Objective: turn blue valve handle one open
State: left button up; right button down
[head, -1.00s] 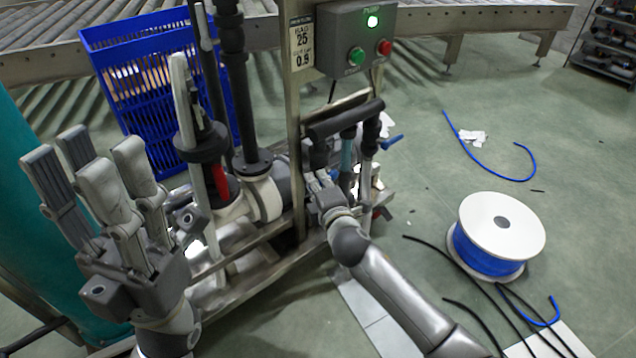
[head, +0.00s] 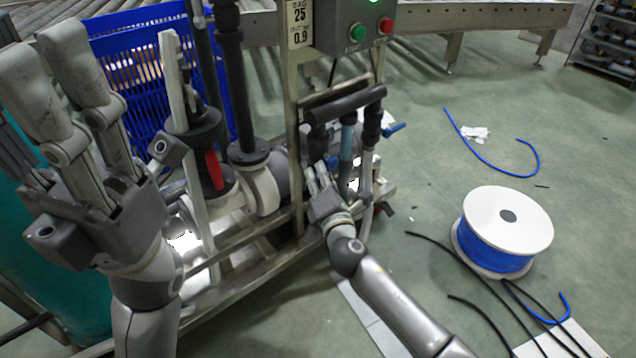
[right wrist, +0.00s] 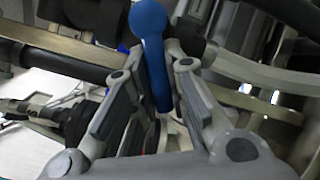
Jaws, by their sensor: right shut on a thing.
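A blue valve handle (right wrist: 152,50) with a rounded end shows in the right wrist view. It stands between the fingers of my right gripper (right wrist: 158,98), which is shut on it. In the head view my right gripper (head: 318,180) is at the pipework below the black padded bar, and the fingers hide most of the held handle. Another blue handle (head: 395,129) sticks out to the right of the pipes there. My left gripper (head: 70,110) is raised at the left of the head view, fingers up, open and empty, away from the valves.
A control box (head: 350,28) with green and red buttons stands above the pipes. A red handle (head: 213,170) is on the pipe to the left. A blue crate (head: 150,50) stands behind. A cable spool (head: 507,215) and loose hoses lie on the floor at right.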

jog(key=shift+w+d+f+n+b, duration=0.15)
jog(key=shift+f+n+b, duration=0.2)
jog(key=shift+n+b, duration=0.25)
jog(key=c, duration=1.4)
grip_release()
jog(key=shift+c, duration=0.2)
jog(key=shift+r, duration=0.1)
jog(key=s+d+f, duration=0.1)
jog(key=s+d, duration=0.1)
jog(key=s, duration=1)
jog(key=shift+d, duration=0.2)
